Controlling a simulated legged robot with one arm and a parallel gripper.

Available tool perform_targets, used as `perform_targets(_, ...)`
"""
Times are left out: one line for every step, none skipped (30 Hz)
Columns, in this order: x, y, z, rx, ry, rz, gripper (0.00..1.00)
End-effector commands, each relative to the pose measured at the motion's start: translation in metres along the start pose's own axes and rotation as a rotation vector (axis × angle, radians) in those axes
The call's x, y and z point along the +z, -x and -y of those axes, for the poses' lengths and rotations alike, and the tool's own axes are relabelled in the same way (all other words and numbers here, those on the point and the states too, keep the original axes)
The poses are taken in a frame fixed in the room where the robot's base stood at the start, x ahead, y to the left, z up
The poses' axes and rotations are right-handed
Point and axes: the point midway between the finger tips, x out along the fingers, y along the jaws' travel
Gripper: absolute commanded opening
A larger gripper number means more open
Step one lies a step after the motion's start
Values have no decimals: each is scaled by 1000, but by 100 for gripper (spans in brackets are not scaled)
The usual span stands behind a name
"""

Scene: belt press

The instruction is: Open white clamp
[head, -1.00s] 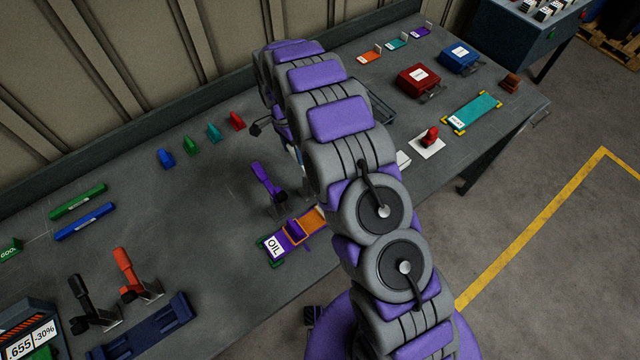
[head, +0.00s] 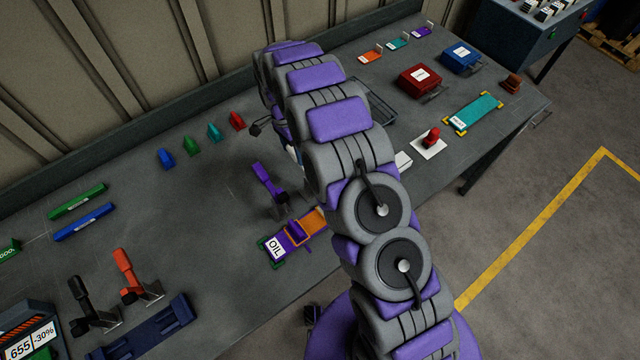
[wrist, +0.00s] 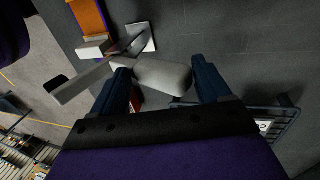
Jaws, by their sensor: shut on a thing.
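The white clamp shows in the wrist view as a pale rounded handle (wrist: 162,76) with a grey metal lever and a small light plate near the top. My gripper (wrist: 160,85) has its two dark blue fingers on either side of the handle and is shut on it. In the head view my arm hides most of the clamp and my gripper; only a small pale part shows at the arm's edge.
A purple clamp (head: 268,180) stands left of my arm, behind the orange and purple OIL holder (head: 276,247). A wire basket (wrist: 262,122) is close to my gripper's right. A red button on a white plate (head: 431,139) lies right of my arm.

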Motion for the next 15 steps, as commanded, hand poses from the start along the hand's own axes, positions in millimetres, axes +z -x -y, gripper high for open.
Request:
perform_targets(1,-4,-4,17,1,4,58)
perform_targets(1,-4,-5,17,1,4,58)
perform_targets(1,-4,-5,17,1,4,58)
perform_targets(1,-4,-5,18,1,4,58)
perform_targets(1,-4,-5,18,1,4,58)
perform_targets(0,-4,-5,18,1,4,58)
perform_targets(0,-4,-6,19,1,5,58)
perform_targets(0,-4,-6,19,1,5,58)
perform_targets(0,-3,-6,19,0,5,57)
perform_targets(0,-2,-6,19,0,5,56)
perform_targets(0,0,-6,18,0,5,55)
perform_targets(0,2,-6,18,0,4,54)
perform_targets(0,4,-6,18,0,4,54)
perform_targets(0,6,-6,17,0,4,53)
perform_targets(0,9,-5,16,0,4,53)
